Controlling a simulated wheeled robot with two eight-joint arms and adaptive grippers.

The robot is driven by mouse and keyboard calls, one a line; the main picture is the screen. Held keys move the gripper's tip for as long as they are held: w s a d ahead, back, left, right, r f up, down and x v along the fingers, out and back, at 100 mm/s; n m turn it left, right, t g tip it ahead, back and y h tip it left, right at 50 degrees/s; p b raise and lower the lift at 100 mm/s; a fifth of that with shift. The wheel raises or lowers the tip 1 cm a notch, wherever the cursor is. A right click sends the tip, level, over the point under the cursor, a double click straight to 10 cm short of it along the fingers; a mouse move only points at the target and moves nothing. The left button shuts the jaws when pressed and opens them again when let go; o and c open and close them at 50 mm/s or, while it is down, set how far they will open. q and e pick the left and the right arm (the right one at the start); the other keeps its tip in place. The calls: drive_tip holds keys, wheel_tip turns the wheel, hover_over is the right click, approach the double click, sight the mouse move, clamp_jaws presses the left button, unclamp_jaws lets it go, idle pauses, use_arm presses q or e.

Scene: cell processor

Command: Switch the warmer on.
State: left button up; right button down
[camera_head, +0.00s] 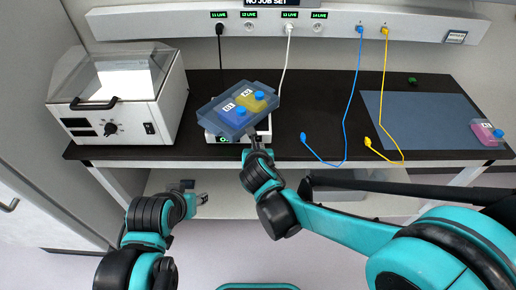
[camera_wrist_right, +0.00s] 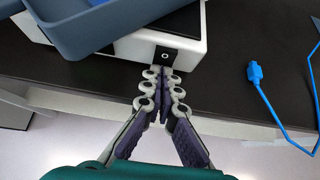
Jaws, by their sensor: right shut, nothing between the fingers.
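A white box-shaped device (camera_head: 263,131) stands at the middle of the dark bench, with a green-lit display at its front left; I take it to be the warmer. In the right wrist view its white body (camera_wrist_right: 135,47) has a black switch (camera_wrist_right: 166,56) marked with a small circle on its front. My right gripper (camera_head: 254,138) is shut and empty. In the right wrist view its fingertips (camera_wrist_right: 162,72) are right in front of the switch; I cannot tell whether they touch. My left gripper (camera_head: 197,197) is low, in front of the bench; its jaws are too small to read.
A blue-grey tray (camera_head: 213,116) with blue and yellow packs rests on the device. A white lidded machine (camera_head: 165,101) with a knob stands left. Blue (camera_head: 344,130) and yellow (camera_head: 380,100) cables lie right, near a grey-blue mat (camera_head: 430,120). A pink pack (camera_head: 484,132) lies far right.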

drive_tip(key=shift+w, duration=0.15)
drive_tip(key=shift+r+p, duration=0.7)
drive_tip(key=shift+r, duration=0.1)
use_arm(q)
drive_tip(key=shift+r, duration=0.6)
